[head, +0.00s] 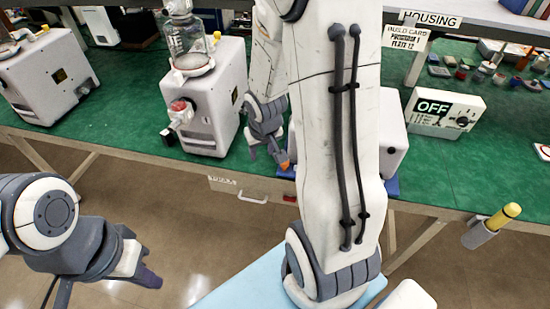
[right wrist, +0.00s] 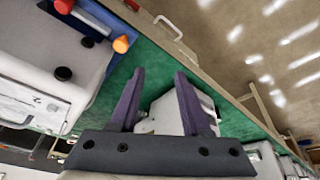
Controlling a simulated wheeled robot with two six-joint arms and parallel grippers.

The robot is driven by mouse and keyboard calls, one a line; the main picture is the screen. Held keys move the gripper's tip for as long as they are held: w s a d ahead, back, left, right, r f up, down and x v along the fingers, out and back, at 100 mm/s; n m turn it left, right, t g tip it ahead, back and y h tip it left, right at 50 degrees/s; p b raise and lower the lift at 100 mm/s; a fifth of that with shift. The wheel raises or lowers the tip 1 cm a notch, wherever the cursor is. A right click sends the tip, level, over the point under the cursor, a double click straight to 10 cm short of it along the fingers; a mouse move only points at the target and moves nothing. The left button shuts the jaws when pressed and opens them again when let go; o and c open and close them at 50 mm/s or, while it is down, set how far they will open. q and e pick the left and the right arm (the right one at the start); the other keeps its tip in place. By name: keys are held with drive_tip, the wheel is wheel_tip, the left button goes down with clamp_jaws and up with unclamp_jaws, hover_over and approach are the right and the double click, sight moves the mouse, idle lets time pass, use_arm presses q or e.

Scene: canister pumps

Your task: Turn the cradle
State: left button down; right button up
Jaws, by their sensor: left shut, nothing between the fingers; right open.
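The blue cradle (head: 392,187) sits at the front of the green bench with a white housing (head: 394,140) on it. My right arm hides most of both in the head view. In the right wrist view the blue cradle (right wrist: 108,75) shows at upper left, with an orange knob (right wrist: 121,44) at its corner beside the white housing (right wrist: 50,45). My right gripper (head: 267,152) is open and empty, just left of the orange knob (head: 284,163); its fingers also show in the right wrist view (right wrist: 160,78). My left gripper (head: 148,279) is shut and empty, low in front of the bench.
A white pump with a glass jar (head: 203,100) stands left of my right gripper. Another white machine (head: 48,75) stands at far left. A drawer handle (head: 252,198) and a yellow-topped holder (head: 490,226) stick out at the bench front.

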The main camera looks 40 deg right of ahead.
drive_tip(key=d+f+m+b, duration=0.1)
drive_tip(key=d+f+m, duration=0.1)
drive_tip(key=d+f, duration=0.5)
drive_tip(key=shift+h, duration=0.3)
drive_tip(key=d+f+b, duration=0.1)
drive_tip(key=f, duration=0.1)
drive_tip(key=w+d+f+b, duration=0.1)
drive_tip(key=f, duration=0.1)
drive_tip(key=w+d+f+b, duration=0.1)
drive_tip(key=f+b, duration=0.1)
drive_tip(key=shift+w+f, duration=0.15)
drive_tip(key=shift+f, duration=0.05)
drive_tip(key=shift+w+d+f, duration=0.15)
drive_tip(key=shift+w+f, duration=0.05)
drive_tip(key=shift+f, duration=0.2)
clamp_jaws()
idle(0.4)
